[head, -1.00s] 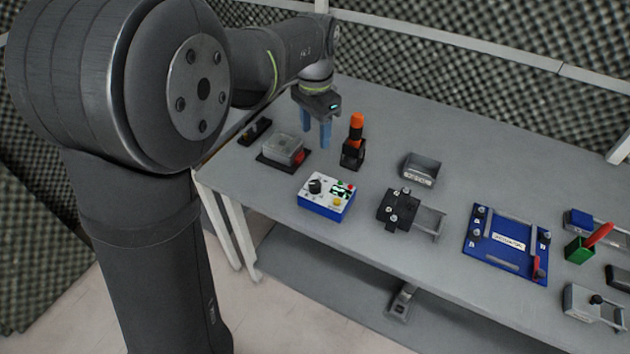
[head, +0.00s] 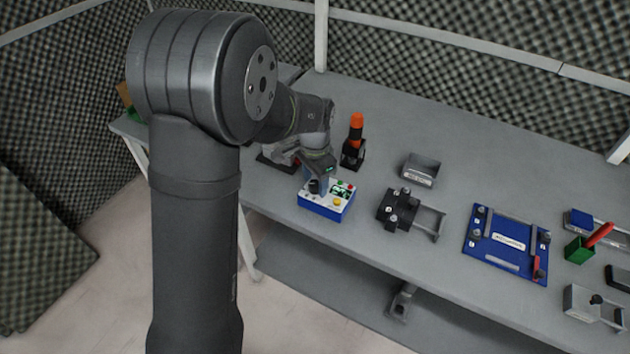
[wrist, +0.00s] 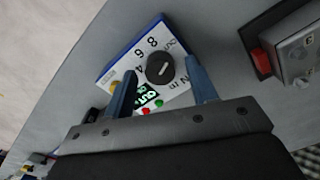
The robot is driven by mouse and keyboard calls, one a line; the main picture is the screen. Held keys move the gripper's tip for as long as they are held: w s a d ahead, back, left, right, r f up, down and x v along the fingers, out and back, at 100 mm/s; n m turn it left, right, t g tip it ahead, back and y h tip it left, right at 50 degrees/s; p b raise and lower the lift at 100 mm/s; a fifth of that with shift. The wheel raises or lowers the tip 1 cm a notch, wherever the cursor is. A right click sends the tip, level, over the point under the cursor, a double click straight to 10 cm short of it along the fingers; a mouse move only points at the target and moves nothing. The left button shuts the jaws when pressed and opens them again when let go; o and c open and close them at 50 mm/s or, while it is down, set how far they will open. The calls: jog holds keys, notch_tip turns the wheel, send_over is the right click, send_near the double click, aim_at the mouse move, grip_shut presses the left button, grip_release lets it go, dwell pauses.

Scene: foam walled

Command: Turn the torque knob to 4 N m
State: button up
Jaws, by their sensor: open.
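The torque control box (head: 326,201) is blue with a white top and sits near the table's front edge. Its black knob (head: 314,187) is partly hidden by my gripper in the head view. In the wrist view the knob (wrist: 160,68) shows a light pointer line, with printed numbers including 4, 6 and 8 around it and "N m" beside it. A small green-lit display (wrist: 146,97) is on the panel; I cannot read its digits. My gripper (wrist: 163,85) is open, with its blue fingers on either side of the knob, apart from it.
An orange-and-black tool in a stand (head: 354,142) is just behind the box.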

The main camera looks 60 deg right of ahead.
jog(key=shift+f, duration=0.45)
jog(key=shift+c, duration=0.4)
jog(key=c, duration=0.9)
